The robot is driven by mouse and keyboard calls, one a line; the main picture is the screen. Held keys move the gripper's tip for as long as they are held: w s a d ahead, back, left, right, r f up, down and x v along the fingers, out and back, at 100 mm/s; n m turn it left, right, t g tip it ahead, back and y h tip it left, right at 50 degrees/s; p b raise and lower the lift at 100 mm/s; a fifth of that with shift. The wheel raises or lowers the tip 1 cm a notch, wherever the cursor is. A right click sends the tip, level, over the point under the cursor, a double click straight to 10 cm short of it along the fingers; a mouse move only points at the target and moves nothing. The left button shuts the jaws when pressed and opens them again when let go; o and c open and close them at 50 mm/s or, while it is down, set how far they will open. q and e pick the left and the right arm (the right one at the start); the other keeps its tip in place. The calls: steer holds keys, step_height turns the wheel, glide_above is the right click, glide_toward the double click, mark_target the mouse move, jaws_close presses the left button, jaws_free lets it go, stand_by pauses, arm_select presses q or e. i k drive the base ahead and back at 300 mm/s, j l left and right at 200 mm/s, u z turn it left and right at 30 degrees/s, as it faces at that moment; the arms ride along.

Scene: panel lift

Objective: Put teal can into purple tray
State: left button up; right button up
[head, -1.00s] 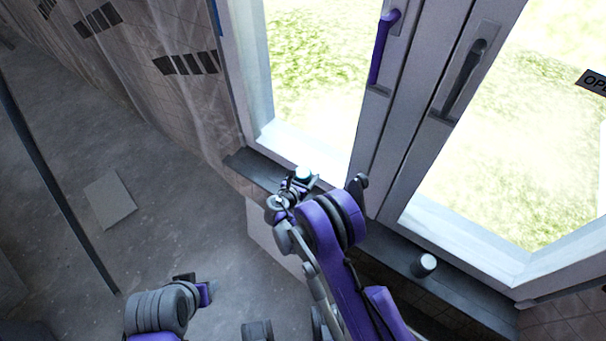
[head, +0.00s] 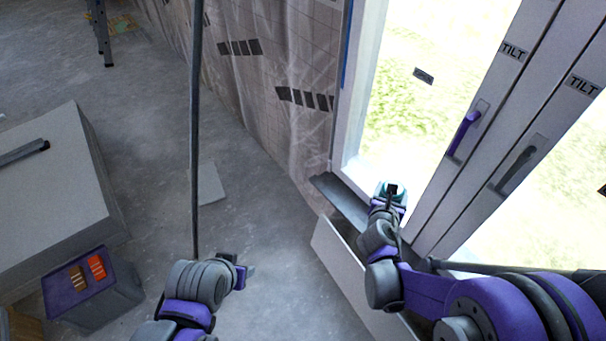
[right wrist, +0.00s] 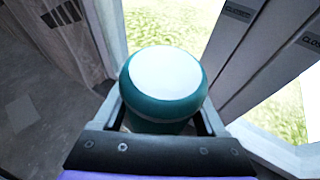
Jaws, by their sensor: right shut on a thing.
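The teal can (right wrist: 165,90), with a pale round top, is upright between the jaws of my right gripper (head: 391,192) in the right wrist view. In the head view only a little of the can (head: 403,188) shows; the gripper hides the rest. The gripper is shut on it near the window sill. The purple tray (head: 62,308) is at the lower left of the head view, far from the right gripper, holding a red-orange piece and a brown piece. My left gripper (head: 240,270) is low in the middle, apart from both; its jaws are unclear.
A window with grey frames and a purple handle (head: 463,133) stands at the right, above a dark sill (head: 340,200). A large grey block (head: 50,190) lies behind the tray. A thin dark pole (head: 195,130) rises between tray and window. Grey floor between them is mostly open.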

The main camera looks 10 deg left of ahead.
mark_target(59, 293)
steer(key=u, duration=1.25)
steer(key=i+j+u, duration=0.1)
steer(key=u, duration=0.4)
steer(key=i+j+u, duration=0.1)
steer(key=u, duration=0.35)
steer(key=i+u, duration=0.15)
steer(key=u, duration=0.35)
steer(key=i+l+u, duration=0.1)
steer(key=i+u, duration=0.35)
steer(key=i+l+u, duration=0.2)
steer(key=i+u, duration=0.15)
steer(key=u, duration=0.15)
steer(key=i+l, duration=0.5)
steer(key=i+l+u, duration=0.05)
